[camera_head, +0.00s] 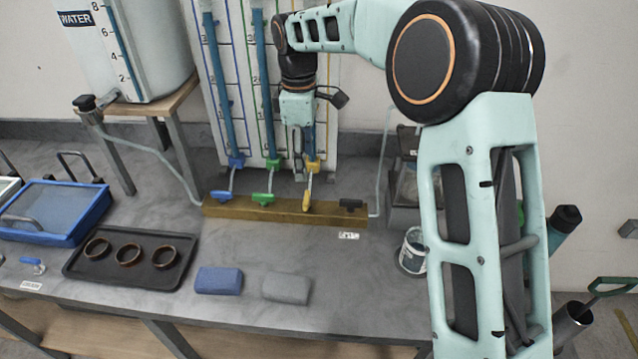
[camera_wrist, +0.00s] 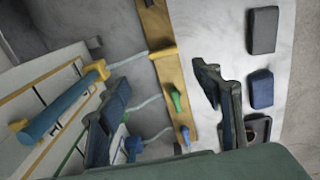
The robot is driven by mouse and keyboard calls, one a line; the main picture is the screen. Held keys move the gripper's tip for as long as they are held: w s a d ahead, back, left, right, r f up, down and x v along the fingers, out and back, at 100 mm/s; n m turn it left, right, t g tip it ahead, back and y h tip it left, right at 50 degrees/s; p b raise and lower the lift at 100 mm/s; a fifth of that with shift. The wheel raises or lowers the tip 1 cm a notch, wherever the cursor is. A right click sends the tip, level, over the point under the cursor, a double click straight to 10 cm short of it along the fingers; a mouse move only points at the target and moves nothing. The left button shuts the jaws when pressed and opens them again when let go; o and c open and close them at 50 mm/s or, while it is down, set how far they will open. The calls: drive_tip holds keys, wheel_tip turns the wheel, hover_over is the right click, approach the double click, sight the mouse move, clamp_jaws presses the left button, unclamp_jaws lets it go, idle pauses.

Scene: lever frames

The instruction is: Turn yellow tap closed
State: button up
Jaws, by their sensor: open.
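The yellow tap (camera_head: 307,198) sits on a brass-coloured bar (camera_head: 236,212), between the green tap (camera_head: 262,199) and the black tap (camera_head: 350,203). Its handle points across the bar, while the green and blue handles lie roughly along it. In the wrist view the yellow handle (camera_wrist: 163,52) also lies across the bar (camera_wrist: 174,79). My gripper (camera_head: 300,172) points down just above and slightly behind the yellow tap. In the wrist view its two fingers (camera_wrist: 164,79) are wide apart with nothing between them touched. The yellow handle shows a little beyond the fingertips.
The blue tap (camera_head: 222,196) is at the bar's left end. Upright tubes on a gauge board (camera_head: 227,109) stand close behind my gripper. A blue block (camera_head: 218,280), a grey block (camera_head: 287,288) and a black tray (camera_head: 88,272) lie in front. The bench between is clear.

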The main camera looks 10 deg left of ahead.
sight(307, 201)
wheel_tip(307, 201, down, 11)
drive_tip(key=shift+s+a, duration=0.15)
idle(0.4)
drive_tip(key=c, duration=1.2)
drive_tip(key=shift+o, duration=0.2)
